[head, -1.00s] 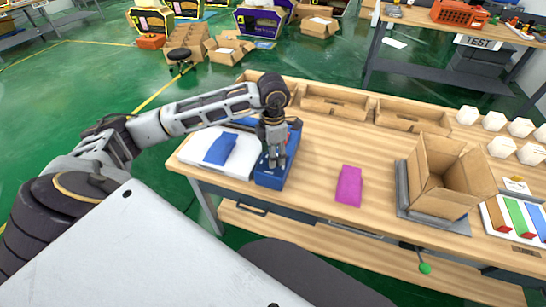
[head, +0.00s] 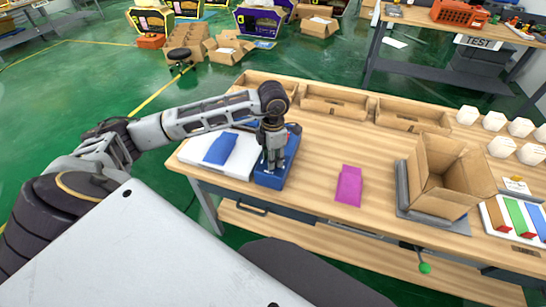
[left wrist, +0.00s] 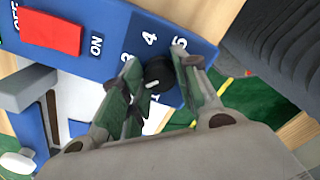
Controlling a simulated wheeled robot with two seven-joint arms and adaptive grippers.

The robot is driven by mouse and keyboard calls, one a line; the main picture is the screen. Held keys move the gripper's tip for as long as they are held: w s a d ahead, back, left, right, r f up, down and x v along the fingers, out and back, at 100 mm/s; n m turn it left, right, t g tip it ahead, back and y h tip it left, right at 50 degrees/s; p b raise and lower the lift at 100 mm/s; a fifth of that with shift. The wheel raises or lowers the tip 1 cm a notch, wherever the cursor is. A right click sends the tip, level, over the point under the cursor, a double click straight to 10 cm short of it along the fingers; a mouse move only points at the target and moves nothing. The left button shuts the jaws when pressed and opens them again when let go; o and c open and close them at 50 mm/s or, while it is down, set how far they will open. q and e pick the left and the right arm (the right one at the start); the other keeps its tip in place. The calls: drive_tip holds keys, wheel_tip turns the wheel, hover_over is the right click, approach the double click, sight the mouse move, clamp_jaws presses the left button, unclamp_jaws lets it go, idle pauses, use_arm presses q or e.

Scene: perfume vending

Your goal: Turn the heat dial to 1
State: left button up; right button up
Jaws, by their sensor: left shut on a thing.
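The blue heat device (head: 274,177) stands near the left front of the wooden table. In the left wrist view its panel (left wrist: 108,22) carries the numbers 3, 4 and 5, a red switch (left wrist: 50,32) and the words ON and OFF. The black heat dial (left wrist: 158,74) sits between the two fingers of my left gripper (left wrist: 160,76), which is shut on it. A white mark shows on the dial; exactly which number it points to I cannot tell. In the head view my left gripper (head: 273,158) reaches down onto the device and hides the dial. My right gripper is not in view.
A white board with a blue pouch (head: 220,148) lies left of the device. A magenta pouch (head: 348,186) lies to its right. An open cardboard box (head: 448,180) stands further right. Wooden trays (head: 335,103) line the back edge. The table middle is clear.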

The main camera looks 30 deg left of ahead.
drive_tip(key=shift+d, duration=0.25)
use_arm(q)
drive_tip(key=shift+n+b, duration=0.3)
drive_tip(key=shift+n, duration=0.1)
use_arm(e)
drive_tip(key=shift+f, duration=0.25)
use_arm(q)
drive_tip(key=shift+n+b, duration=0.35)
drive_tip(key=shift+n, duration=0.55)
drive_tip(key=n+b, duration=0.1)
drive_tip(key=n, duration=0.1)
drive_tip(key=shift+n, duration=0.8)
drive_tip(key=shift+n+b, duration=0.4)
drive_tip(key=shift+n, duration=1.5)
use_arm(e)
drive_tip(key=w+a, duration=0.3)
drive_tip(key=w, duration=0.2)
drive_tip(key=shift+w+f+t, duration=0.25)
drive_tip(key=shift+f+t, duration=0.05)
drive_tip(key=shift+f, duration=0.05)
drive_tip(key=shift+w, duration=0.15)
